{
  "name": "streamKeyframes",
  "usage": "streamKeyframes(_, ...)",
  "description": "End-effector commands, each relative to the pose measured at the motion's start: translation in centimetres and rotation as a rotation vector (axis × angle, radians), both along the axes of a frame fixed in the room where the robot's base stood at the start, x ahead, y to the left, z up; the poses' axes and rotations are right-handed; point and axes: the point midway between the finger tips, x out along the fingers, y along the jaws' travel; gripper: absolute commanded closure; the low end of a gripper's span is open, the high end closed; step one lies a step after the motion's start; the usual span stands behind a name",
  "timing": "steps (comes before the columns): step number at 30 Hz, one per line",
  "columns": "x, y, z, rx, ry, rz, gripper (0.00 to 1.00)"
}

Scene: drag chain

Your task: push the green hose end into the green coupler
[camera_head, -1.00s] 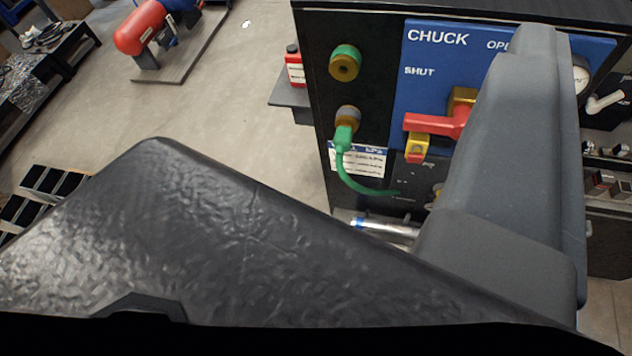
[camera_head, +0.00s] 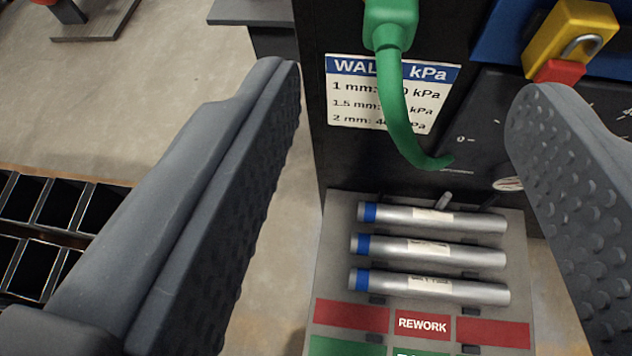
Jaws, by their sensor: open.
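The green hose end (camera_head: 390,25) is at the top of the view, cut off by the upper edge. Its green hose (camera_head: 398,120) curves down and right to the dark panel face. The green coupler is out of view now. My gripper (camera_head: 408,80) is open, with one grey studded finger on the left and one on the right. The hose end shows between and above the fingertips, and the fingers appear clear of it. Whether the hose end sits in any fitting is hidden above the frame.
A pressure label (camera_head: 390,95) is behind the hose. A yellow and red lock (camera_head: 568,40) is near the right finger. Below, a rack (camera_head: 330,270) holds three silver tubes with blue ends. Black bins (camera_head: 60,205) stand at the left. Open floor lies behind the left finger.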

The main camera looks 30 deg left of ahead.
Motion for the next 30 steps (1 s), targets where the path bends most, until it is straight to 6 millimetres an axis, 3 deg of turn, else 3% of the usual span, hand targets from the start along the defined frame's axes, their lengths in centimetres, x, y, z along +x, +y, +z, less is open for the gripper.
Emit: streamKeyframes(30,10.3,3.0,-4.5,0.000,0.002,0.001,0.47)
